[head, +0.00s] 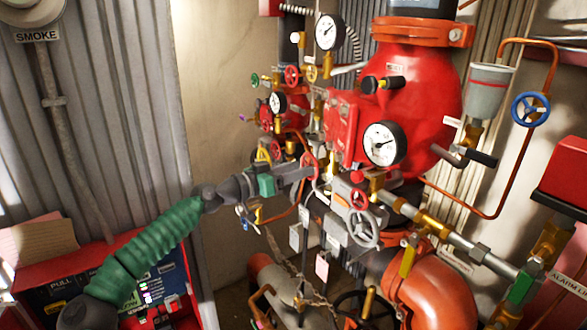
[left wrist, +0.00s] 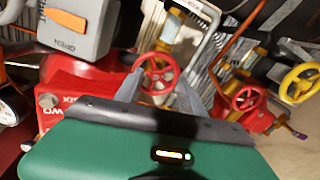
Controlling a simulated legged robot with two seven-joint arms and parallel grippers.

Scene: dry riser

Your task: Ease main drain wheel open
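A red handwheel (left wrist: 157,74) shows between the two grey fingers of my left gripper (left wrist: 160,88) in the left wrist view. The fingers stand apart, one on each side of the wheel. I cannot tell whether they touch it. In the head view my left gripper (head: 308,172) reaches in from the left, its tips at the red handwheel (head: 310,163). No readable label shows which is the main drain wheel. My right gripper is out of view.
A big red valve body (head: 420,95) and gauges (head: 384,143) stand close behind and right of the gripper. A yellow wheel (left wrist: 301,77) and another red wheel (left wrist: 248,98) are near it. A blue wheel (head: 530,109) is at right. Thick orange pipe (head: 432,290) lies below.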

